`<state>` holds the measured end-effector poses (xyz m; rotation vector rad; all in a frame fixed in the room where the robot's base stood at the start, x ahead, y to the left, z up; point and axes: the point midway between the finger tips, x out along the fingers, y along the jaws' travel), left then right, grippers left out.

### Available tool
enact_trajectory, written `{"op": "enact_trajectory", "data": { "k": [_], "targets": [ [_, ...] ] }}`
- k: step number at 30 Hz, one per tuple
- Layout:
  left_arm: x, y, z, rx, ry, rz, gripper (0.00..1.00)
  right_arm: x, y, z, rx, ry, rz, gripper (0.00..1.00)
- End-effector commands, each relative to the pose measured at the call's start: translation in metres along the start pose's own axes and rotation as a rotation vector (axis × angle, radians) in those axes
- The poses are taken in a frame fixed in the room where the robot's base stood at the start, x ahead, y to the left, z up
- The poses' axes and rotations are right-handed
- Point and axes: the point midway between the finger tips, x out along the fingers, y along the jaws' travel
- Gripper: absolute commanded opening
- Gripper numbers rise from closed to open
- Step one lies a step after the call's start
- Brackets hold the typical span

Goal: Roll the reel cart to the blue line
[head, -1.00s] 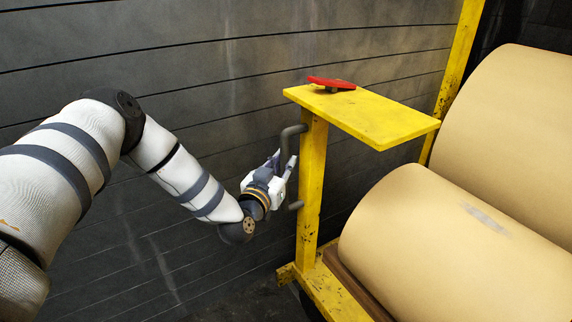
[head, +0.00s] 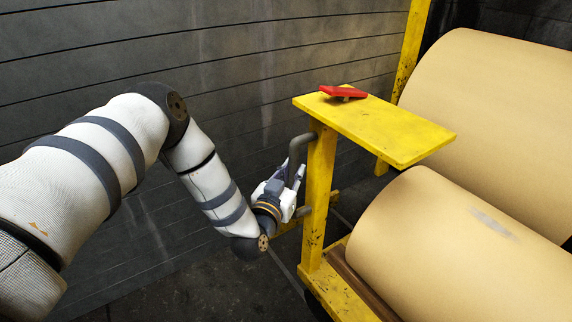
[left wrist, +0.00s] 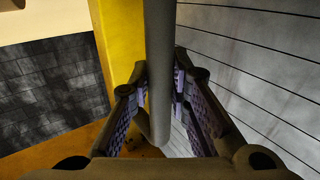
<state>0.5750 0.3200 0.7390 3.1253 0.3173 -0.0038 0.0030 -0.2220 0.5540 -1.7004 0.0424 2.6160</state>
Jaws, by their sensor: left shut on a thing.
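The yellow reel cart (head: 319,195) stands right of centre in the head view, carrying large tan paper reels (head: 450,225). A grey upright handle (head: 294,150) is fixed to the left side of its post. My left gripper (head: 291,187) is shut around this handle. In the left wrist view the handle (left wrist: 160,60) runs upright between the two purple-padded fingers, with the yellow post (left wrist: 122,40) just behind and to the left. A blue line does not show in any view. My right gripper is not in view.
A red lever or knob (head: 343,92) sits on the cart's yellow top plate (head: 385,128). A dark grey slatted wall (head: 230,60) runs behind the cart and my arm. Bare dark floor (head: 190,290) shows at the lower left.

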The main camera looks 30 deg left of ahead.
Motion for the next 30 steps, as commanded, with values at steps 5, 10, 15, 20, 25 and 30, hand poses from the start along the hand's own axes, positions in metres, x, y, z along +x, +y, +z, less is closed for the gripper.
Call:
{"op": "enact_trajectory", "data": {
  "k": [5, 10, 15, 20, 25, 30],
  "targets": [
    [-0.0063, 0.0203, -0.0074, -0.007, 0.013, 0.017, 0.00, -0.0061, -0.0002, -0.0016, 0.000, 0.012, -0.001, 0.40],
    [-0.0086, 0.0225, -0.0079, -0.006, 0.017, 0.009, 0.00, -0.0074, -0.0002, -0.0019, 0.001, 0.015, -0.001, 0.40],
    [-0.0086, 0.0206, -0.0082, -0.005, 0.020, 0.002, 0.00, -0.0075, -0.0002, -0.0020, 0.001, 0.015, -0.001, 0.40],
    [-0.0088, 0.0199, -0.0081, -0.004, 0.020, 0.001, 0.00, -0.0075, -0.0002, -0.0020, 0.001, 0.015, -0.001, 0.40],
    [-0.0099, 0.0204, -0.0062, -0.003, 0.015, 0.003, 0.38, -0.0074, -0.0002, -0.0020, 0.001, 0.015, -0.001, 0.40],
    [-0.0109, 0.0207, -0.0039, -0.003, 0.009, 0.005, 0.38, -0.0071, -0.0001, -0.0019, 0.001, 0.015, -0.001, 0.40]
  ]
}}
